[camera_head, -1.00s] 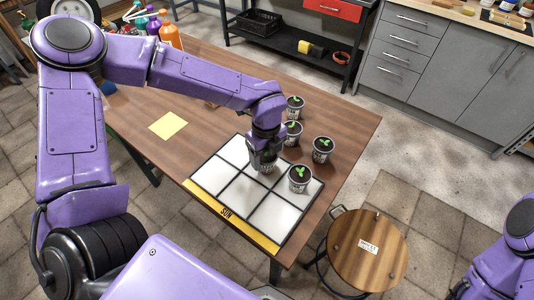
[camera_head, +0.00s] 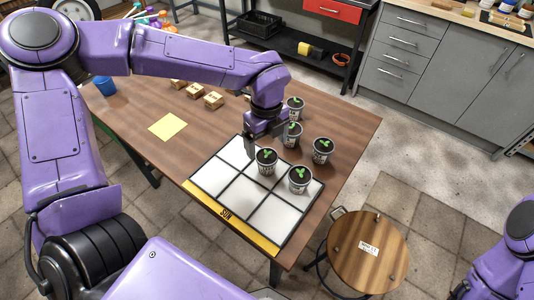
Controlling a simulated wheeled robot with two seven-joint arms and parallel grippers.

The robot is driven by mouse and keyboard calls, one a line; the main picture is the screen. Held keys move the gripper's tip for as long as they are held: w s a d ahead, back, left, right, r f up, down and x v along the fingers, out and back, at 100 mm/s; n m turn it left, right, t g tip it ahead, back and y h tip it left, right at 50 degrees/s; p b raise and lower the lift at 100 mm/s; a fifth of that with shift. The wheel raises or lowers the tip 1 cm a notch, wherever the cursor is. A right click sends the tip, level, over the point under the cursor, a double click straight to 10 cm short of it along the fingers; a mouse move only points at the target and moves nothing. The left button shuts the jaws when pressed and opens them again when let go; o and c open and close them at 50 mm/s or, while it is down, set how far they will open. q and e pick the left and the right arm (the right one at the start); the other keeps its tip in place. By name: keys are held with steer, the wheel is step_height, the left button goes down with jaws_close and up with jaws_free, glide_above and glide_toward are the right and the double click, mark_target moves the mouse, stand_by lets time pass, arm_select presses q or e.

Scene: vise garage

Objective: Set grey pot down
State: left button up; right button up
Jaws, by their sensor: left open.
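Several grey pots with green seedlings are in the head view. One grey pot (camera_head: 267,161) stands upright on the white gridded mat (camera_head: 212,178), in a cell of its far row. A second pot (camera_head: 300,179) stands on the mat to its right. Other pots (camera_head: 322,150), (camera_head: 291,135) and (camera_head: 295,109) stand on the bare wood beyond the mat. My left gripper (camera_head: 262,143) is open and empty, just above and behind the first pot, apart from it. My right arm shows only partly at the lower right edge; its gripper is out of view.
The mat has a yellow "SUN" strip (camera_head: 226,212) along its front. A yellow paper (camera_head: 167,126), small wooden blocks (camera_head: 213,100) and a blue cup (camera_head: 104,86) are on the table (camera_head: 150,103). A round stool (camera_head: 367,252) stands at the right.

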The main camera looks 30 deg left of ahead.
mark_target(266, 156)
arm_select(q)
step_height(266, 156, up, 6)
steer(key=shift+f, duration=0.15)
